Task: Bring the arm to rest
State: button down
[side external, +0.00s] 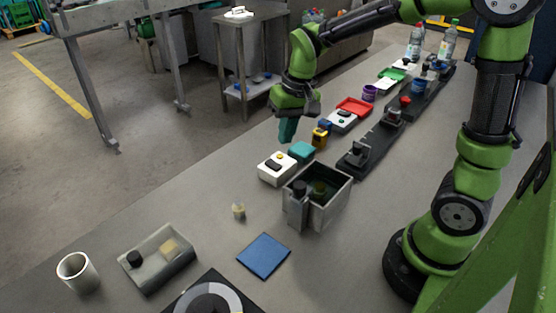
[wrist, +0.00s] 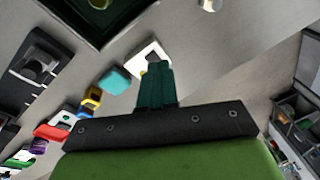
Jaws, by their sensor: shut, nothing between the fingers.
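My gripper (side external: 287,131) hangs above the far-left edge of the table (side external: 215,185), its teal fingers pointing down. In the wrist view my gripper (wrist: 154,72) shows its fingers pressed together, shut with nothing between them. In the side view the fingertips are close to a teal block (side external: 301,151) and a white box with buttons (side external: 277,168), apparently above and behind them. In the wrist view the teal block (wrist: 114,81) lies left of the fingers, and the white box (wrist: 147,50) is partly hidden behind them.
A grey open bin (side external: 334,212) stands mid-table. In front are a blue square (side external: 263,256), a clear tray (side external: 180,268), a white cup (side external: 77,273) and a disc (side external: 238,298).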

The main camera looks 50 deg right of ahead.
jog(key=s+a+r+t, duration=0.1)
jog(key=s+r+t, duration=0.1)
jog(key=s+r, duration=0.2)
jog(key=s+a+r+n+t+y, duration=0.1)
jog(key=s+r+t, duration=0.2)
jog(key=s, duration=0.6)
jog(key=shift+a+r, duration=0.4)
jog(key=shift+r, duration=0.1)
jog(key=w+d+f+m+g+h, duration=0.1)
jog(key=w+d+f+m+g, duration=0.1)
jog(key=w+m, duration=0.5)
jog(key=w+d+f+m+g+h, duration=0.1)
jog(key=w+d+f+m+g, duration=0.2)
jog(key=w+m, duration=0.4)
jog(key=w, duration=0.5)
jog(key=shift+d+g, duration=0.2)
jog(key=shift+g, duration=0.1)
jog(key=shift+f, duration=0.1)
